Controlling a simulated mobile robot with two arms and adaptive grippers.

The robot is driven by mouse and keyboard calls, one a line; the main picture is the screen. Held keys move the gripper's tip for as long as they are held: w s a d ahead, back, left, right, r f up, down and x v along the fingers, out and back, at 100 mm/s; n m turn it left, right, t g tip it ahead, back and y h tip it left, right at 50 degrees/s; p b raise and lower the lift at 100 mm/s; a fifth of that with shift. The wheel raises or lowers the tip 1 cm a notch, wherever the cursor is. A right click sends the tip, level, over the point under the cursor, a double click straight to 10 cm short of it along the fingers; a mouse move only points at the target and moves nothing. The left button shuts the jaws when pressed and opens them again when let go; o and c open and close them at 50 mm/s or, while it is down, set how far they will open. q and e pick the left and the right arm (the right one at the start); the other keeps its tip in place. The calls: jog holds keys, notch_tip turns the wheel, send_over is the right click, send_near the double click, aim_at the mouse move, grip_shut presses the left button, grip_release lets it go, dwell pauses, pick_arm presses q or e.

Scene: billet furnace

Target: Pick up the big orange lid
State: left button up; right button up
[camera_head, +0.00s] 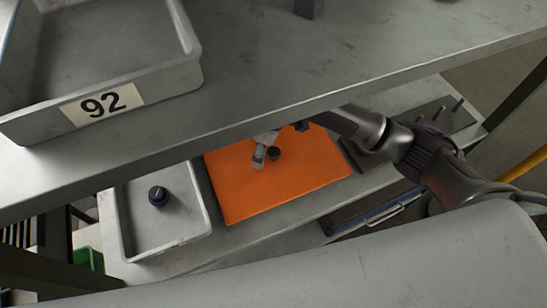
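The big orange lid (300,172) lies flat on the lower shelf, with a small dark knob (273,153) near its middle. My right arm comes in from the right below the upper shelf. My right gripper (266,152) is over the lid, with a light grey finger part close beside the knob. The upper shelf's edge hides part of the gripper, so I cannot tell whether its fingers are open or shut, or touch the knob. My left gripper is not in view.
The upper shelf (290,70) overhangs the lid's far side and carries a grey tray marked 92 (30,125). A shallow grey tray (203,205) holding a dark round knob (158,196) stands left of the lid. A dark plate with upright pegs (432,112) lies to the right.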

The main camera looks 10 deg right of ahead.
aim_at(274, 151)
jog(key=shift+h, duration=0.6)
jog(key=w+d+r, duration=0.2)
jog(key=w+d, duration=0.1)
jog(key=shift+d+f, duration=0.1)
jog(key=shift+f, duration=0.1)
jog(key=shift+s+f+p, duration=0.2)
jog(key=shift+f+p, duration=0.05)
jog(key=shift+f, duration=1.45)
jog(key=shift+s+f+p, duration=0.15)
jog(key=shift+f+p, duration=0.1)
jog(key=shift+f, duration=1.45)
jog(key=shift+c, duration=0.3)
grip_shut()
